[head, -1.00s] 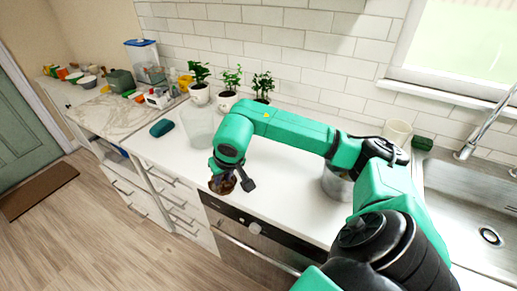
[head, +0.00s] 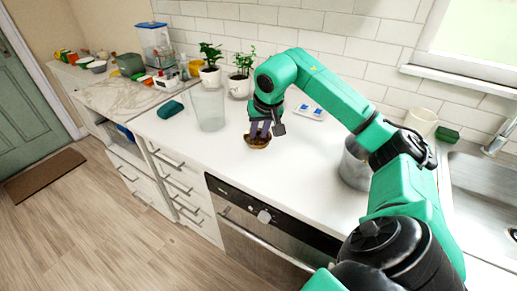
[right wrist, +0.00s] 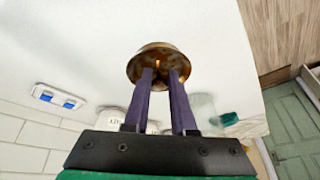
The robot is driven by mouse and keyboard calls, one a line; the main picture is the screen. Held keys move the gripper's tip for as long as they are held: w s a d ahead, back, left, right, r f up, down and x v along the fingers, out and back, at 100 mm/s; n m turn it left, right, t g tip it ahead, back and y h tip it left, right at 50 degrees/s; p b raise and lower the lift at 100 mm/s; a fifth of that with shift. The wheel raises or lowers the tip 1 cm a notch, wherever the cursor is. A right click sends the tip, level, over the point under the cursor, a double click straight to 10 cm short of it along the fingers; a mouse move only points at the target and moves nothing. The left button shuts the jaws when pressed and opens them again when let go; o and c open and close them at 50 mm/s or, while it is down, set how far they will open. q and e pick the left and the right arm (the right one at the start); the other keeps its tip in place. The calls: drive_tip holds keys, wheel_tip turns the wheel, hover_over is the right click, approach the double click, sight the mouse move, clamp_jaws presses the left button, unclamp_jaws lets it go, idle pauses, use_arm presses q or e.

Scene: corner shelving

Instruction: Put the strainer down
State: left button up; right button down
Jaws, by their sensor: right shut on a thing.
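The strainer (head: 257,144) is a small, round, brass-brown bowl shape over the white counter (head: 215,150) above the oven. My right gripper (head: 260,130) points down at it and is shut on it. In the right wrist view, the strainer (right wrist: 148,54) sits at the tips of the two purple fingers (right wrist: 160,76). I cannot tell whether its underside touches the counter. My left gripper is not in view.
A clear glass container (head: 208,108) stands left of the strainer, with potted plants (head: 241,80) behind. A metal pot (head: 354,165) stands to the right, partly behind my arm. A white device with blue parts (head: 311,112) lies near the wall. Counter around the strainer is clear.

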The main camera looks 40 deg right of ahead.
wheel_tip(320, 180, down, 5)
drive_tip(key=shift+f, duration=0.1)
drive_tip(key=c, duration=0.7)
unclamp_jaws()
drive_tip(key=shift+c, duration=0.2)
drive_tip(key=v, duration=1.2)
drive_tip(key=shift+a, duration=0.15)
